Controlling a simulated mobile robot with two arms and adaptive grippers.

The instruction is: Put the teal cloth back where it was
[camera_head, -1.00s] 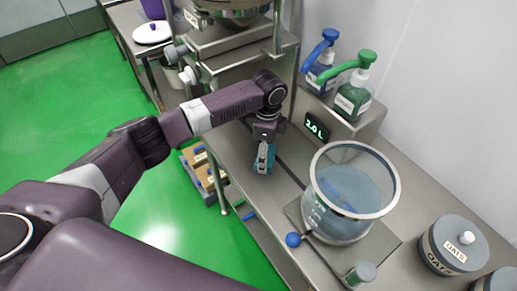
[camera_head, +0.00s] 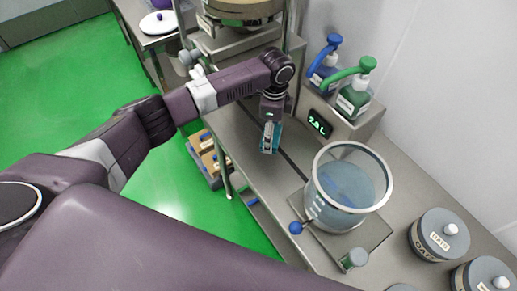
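My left gripper (camera_head: 269,143) points down above the steel counter, left of the glass vessel. The teal cloth (camera_head: 276,138) shows at its fingers, as a small folded patch on both sides of the grey finger. The gripper appears shut on it. Whether the cloth's lower edge touches the counter is hard to tell. My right gripper is not in view.
The glass vessel (camera_head: 322,206) holds pale liquid on a steel stand with a blue knob (camera_head: 296,228). Blue (camera_head: 327,66) and green (camera_head: 352,97) pump bottles stand behind, above a lit display (camera_head: 319,123). Oats jars (camera_head: 437,238) stand right. Bare counter (camera_head: 262,176) lies before the gripper.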

